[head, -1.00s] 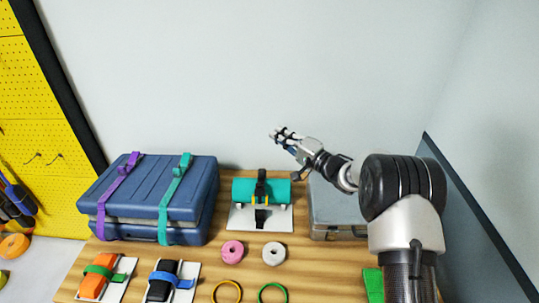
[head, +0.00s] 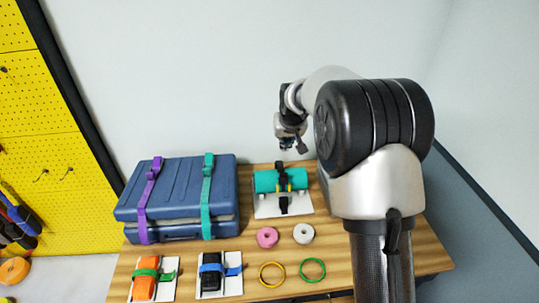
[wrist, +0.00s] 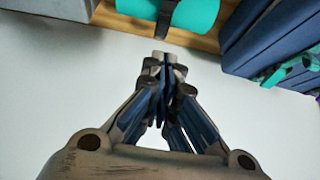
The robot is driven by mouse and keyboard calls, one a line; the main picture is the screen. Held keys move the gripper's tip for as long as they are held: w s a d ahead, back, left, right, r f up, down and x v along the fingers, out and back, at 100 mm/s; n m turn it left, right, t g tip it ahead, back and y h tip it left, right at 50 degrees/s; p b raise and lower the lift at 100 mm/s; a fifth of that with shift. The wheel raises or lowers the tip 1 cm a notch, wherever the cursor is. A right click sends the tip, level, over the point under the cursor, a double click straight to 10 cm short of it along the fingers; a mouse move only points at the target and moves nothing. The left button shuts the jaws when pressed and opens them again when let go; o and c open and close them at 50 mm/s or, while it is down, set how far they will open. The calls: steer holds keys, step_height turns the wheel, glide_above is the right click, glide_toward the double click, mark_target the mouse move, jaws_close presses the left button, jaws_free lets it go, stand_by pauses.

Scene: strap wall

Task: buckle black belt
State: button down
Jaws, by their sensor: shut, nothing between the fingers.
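The black belt (head: 280,178) runs over a teal roll (head: 265,182) on a white stand (head: 300,207). Its lower end hangs down the front of the stand, with a yellow piece on either side of the strap. My gripper (head: 286,147) points down above and behind the roll, shut and empty. In the wrist view the shut fingertips (wrist: 164,58) are just short of the black belt (wrist: 167,18) on the teal roll (wrist: 200,16), apart from it. The buckle's details are too small to tell.
A blue case (head: 180,190) with purple and teal straps stands left. Pink (head: 267,237) and white (head: 304,233) rolls, yellow (head: 272,274) and green (head: 313,270) rings, and strapped orange (head: 144,288) and black (head: 211,277) items lie in front. The wall is behind.

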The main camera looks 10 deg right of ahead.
mark_target(281, 175)
steer(key=b+x, duration=0.1)
steer(key=x, duration=0.8)
steer(key=shift+w+d+f+b, duration=0.1)
steer(key=shift+d+f+b, duration=0.1)
steer(key=shift+f+b, duration=0.15)
steer(key=shift+f, duration=0.1)
steer(key=shift+s+f+b, duration=0.2)
steer(key=shift+s+b, duration=0.3)
steer(key=shift+s, duration=1.4)
